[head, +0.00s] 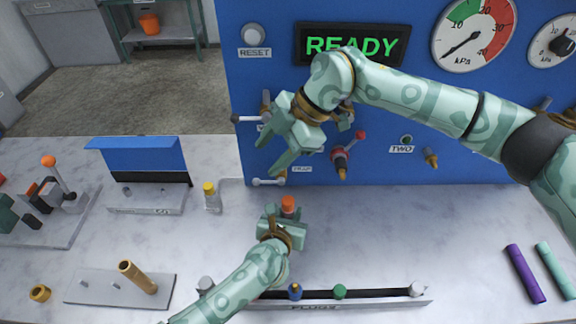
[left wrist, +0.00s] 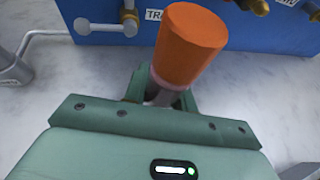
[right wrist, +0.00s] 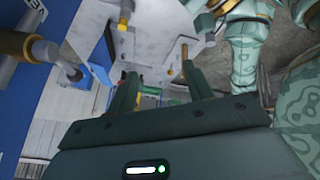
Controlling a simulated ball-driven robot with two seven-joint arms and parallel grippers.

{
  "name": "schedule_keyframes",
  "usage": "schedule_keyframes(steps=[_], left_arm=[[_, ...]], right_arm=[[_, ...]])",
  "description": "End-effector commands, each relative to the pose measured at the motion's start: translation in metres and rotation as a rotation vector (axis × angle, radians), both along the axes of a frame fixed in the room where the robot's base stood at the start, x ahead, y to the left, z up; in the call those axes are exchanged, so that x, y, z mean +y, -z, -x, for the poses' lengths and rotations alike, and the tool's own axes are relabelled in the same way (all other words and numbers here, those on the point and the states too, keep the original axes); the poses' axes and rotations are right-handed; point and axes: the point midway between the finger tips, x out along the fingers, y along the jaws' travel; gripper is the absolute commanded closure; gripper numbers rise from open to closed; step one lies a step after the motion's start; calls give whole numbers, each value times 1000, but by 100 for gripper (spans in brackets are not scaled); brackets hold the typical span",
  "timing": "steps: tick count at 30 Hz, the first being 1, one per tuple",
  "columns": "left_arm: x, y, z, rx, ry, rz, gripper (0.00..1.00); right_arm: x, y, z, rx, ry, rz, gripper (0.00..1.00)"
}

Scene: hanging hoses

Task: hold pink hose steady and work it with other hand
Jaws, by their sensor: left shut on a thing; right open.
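My left gripper (head: 284,226) is shut on a short upright piece that carries an orange end (head: 288,203). In the left wrist view the orange end (left wrist: 188,43) stands above my left fingers (left wrist: 163,92). A pinkish band of hose (left wrist: 175,98) shows just below it, between the fingers; the rest is hidden. My right gripper (head: 276,152) is open and empty, above and slightly left of the orange end, in front of the blue panel. In the right wrist view nothing is between its fingers (right wrist: 160,82).
The blue panel (head: 380,165) with several valves and nozzles stands behind. A tray of coloured plugs (head: 375,299) lies at the front. A purple tube (head: 525,273) and a teal tube (head: 555,268) lie at right. The table between is clear.

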Motion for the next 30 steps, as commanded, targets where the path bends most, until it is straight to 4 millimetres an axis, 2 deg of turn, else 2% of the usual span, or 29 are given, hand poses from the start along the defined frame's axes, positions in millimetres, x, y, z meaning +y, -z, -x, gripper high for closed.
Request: schedule_keyframes(steps=[1, 3, 6, 8, 14, 24, 30], left_arm=[[1, 1, 0, 1, -1, -2, 97], [1, 1, 0, 1, -1, -2, 97], [1, 1, 0, 1, -1, -2, 97], [1, 1, 0, 1, -1, -2, 97], [1, 1, 0, 1, -1, -2, 97], [1, 1, 0, 1, -1, -2, 97], [1, 1, 0, 1, -1, -2, 97]], right_arm=[[11, -4, 4, -57, -63, 119, 49], [11, 0, 5, -122, -122, 313, 49], [-9, 17, 6, -134, -137, 513, 49], [-21, 23, 6, -117, -124, 570, 49], [-30, 38, 9, -89, -121, 607, 49], [-29, 107, 9, -87, -120, 603, 49], [-29, 135, 9, -89, -120, 601, 49]])
